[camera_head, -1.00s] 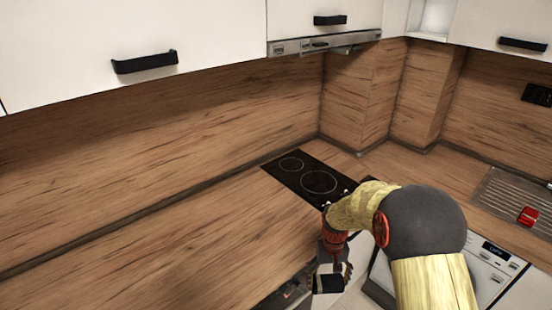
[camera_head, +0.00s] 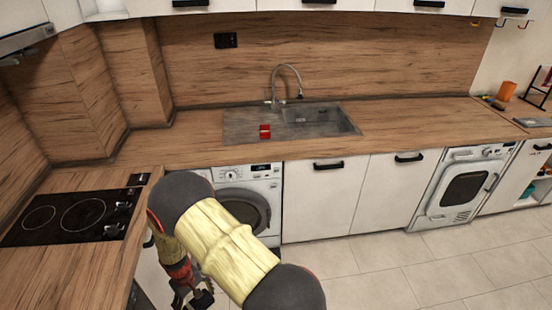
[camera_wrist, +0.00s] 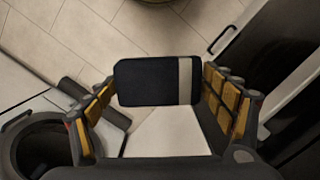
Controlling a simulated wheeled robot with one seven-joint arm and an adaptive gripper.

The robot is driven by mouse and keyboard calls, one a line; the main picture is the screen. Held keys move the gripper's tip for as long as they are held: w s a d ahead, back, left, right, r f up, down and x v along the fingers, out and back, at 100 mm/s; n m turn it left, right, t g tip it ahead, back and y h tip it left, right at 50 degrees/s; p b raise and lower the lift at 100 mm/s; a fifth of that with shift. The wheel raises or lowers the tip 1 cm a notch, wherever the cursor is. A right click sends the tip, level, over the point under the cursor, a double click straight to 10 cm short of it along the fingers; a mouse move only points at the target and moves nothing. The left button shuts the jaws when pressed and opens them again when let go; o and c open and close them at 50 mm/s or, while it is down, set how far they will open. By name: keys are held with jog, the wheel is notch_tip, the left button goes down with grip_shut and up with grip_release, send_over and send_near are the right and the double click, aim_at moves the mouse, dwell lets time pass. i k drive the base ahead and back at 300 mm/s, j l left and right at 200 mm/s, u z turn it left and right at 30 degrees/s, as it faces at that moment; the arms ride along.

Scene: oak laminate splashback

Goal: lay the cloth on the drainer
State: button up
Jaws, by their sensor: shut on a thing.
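My gripper (camera_wrist: 160,105) is shut on a folded dark cloth (camera_wrist: 147,84) with a pale stripe near its right edge. In the wrist view the cloth lies between the two finger pads. In the head view my gripper (camera_head: 192,292) is low, left of centre, below counter height and in front of the cabinets, partly hidden by my arm; the cloth cannot be made out there. The drainer (camera_head: 238,125) is the ribbed left part of the metal sink unit on the far counter, well away from my gripper.
A small red object (camera_head: 265,131) stands on the drainer, near the sink bowl (camera_head: 315,117). A curved tap (camera_head: 287,80) rises behind. A black hob (camera_head: 75,217) is on the left counter. A washing machine (camera_head: 250,195) is under the far counter. The counter right of the sink is mostly clear.

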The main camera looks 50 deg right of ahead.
aim_at(250, 133)
jog(key=i+l+z, duration=0.1)
jog(key=l+z, duration=0.25)
jog(key=i+l+z, duration=0.1)
jog(key=z, duration=0.25)
jog(key=i+l+z, duration=0.15)
jog(key=z, duration=0.15)
jog(key=i, duration=0.05)
